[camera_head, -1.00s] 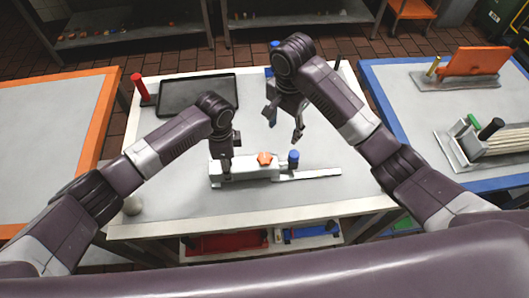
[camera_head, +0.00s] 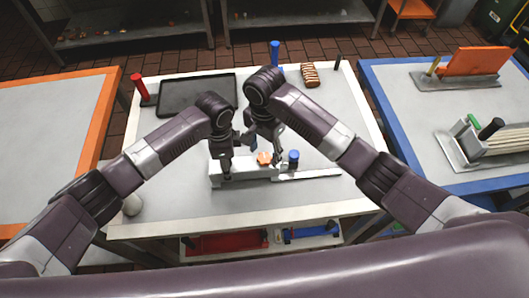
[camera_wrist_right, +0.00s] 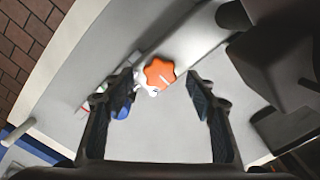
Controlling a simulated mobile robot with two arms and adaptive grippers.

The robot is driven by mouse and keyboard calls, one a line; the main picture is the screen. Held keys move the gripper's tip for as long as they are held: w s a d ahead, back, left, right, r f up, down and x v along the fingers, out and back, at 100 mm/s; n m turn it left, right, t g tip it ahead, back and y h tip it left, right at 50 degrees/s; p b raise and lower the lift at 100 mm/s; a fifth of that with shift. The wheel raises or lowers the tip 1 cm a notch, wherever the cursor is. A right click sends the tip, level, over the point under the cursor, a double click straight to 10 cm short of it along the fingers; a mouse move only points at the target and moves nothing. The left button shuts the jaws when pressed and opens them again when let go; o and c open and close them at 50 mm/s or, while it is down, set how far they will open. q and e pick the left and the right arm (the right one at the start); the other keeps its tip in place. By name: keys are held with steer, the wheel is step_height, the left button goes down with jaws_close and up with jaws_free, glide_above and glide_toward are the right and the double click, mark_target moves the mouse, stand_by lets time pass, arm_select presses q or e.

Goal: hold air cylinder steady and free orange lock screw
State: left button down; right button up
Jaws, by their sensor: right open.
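The air cylinder, a pale grey-white block (camera_head: 243,178), lies on the white table. The orange star-shaped lock screw (camera_head: 264,158) is on top of it, toward its right end. My right gripper (camera_head: 266,149) is open above the screw. In the right wrist view, the screw (camera_wrist_right: 160,72) shows between the two open fingertips, with a gap on both sides. My left gripper (camera_head: 227,174) is at the left part of the block; whether its fingers are shut on it is not clear.
A blue-topped post (camera_head: 294,156) stands just right of the screw, and a thin pale bar (camera_head: 318,174) runs right from the block. A dark tray (camera_head: 196,95), red post (camera_head: 138,84), blue post (camera_head: 275,50) and striped brown piece (camera_head: 310,74) are toward the back.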

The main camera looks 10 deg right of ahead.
steer(key=shift+f, duration=0.7)
steer(key=c, duration=1.2)
steer(key=shift+o, duration=0.2)
